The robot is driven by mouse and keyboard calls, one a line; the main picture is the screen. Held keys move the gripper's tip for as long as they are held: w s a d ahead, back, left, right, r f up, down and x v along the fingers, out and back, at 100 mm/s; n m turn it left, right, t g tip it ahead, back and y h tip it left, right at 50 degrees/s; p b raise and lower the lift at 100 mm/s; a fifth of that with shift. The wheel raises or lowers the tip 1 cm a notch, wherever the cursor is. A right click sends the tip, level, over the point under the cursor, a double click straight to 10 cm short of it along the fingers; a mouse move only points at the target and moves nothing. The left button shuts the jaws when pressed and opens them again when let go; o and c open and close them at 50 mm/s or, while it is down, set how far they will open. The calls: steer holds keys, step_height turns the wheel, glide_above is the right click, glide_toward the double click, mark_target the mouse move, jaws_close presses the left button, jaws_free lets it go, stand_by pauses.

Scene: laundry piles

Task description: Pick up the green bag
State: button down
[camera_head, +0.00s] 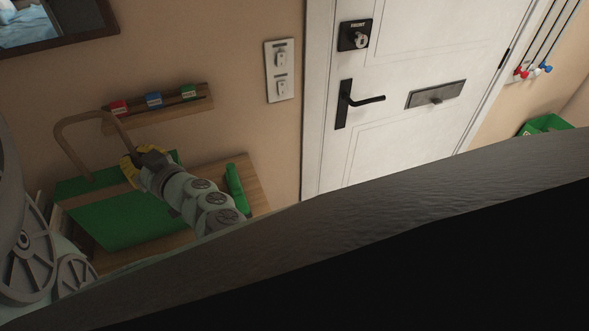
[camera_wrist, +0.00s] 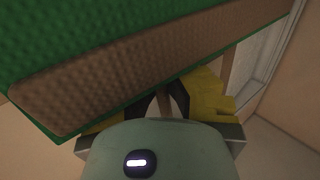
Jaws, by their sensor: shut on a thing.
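The green bag (camera_head: 112,222) with a brown band and a tall brown loop handle (camera_head: 72,120) is at the left in the head view, over a wooden surface. My gripper (camera_head: 135,160) is at the handle's right side and is shut on it. In the wrist view the green bag (camera_wrist: 120,35) fills the top, its brown band (camera_wrist: 150,75) running across it. The yellow fingers (camera_wrist: 170,100) show below the band with a thin brown strip between them. I cannot tell whether the bag touches the surface.
A wooden surface (camera_head: 262,196) bears a green roll-like item (camera_head: 236,187). A wall shelf (camera_head: 160,116) with red, blue and green blocks is above. A white door (camera_head: 400,130) stands right of it. A green crate (camera_head: 545,124) is at the far right. A dark edge covers the lower right.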

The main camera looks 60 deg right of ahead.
mark_target(133, 150)
steer(key=shift+r, duration=0.15)
steer(key=shift+r+b, duration=0.4)
steer(key=shift+r, duration=1.05)
steer(key=s+d+r, duration=0.1)
steer(key=s+d, duration=0.1)
steer(key=s, duration=0.5)
steer(key=s+d, duration=0.2)
steer(key=s, duration=0.6)
steer(key=shift+s+r+b, duration=0.3)
steer(key=shift+r, duration=0.1)
